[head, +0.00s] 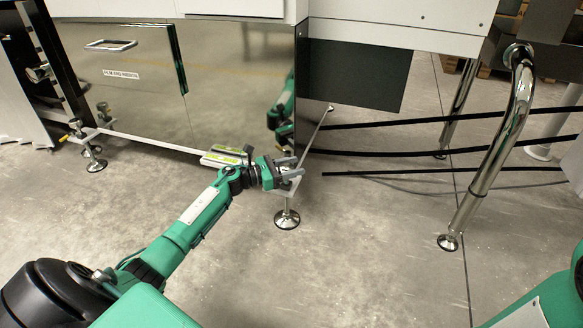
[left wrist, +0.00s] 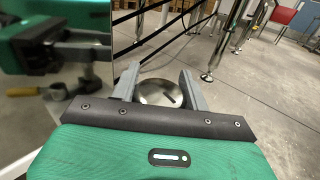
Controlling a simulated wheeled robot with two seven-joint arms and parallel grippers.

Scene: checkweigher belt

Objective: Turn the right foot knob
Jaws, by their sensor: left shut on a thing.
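My left gripper (head: 288,172) is at the front right corner of the steel cabinet, just above the right foot (head: 287,219). It is shut on the right foot knob, which its fingers mostly hide in the head view. In the left wrist view, a round silver disc (left wrist: 160,93) with a dark mark shows between the two fingers. The right foot's round pad rests on the floor below the gripper. My right gripper is out of view.
A yellow-green and white level-like item (head: 222,157) lies on the cabinet's lower rail beside my left wrist. The polished cabinet door (head: 135,85) mirrors my arm. A bent chrome leg (head: 490,160) and dark horizontal bars stand to the right. The floor in front is clear.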

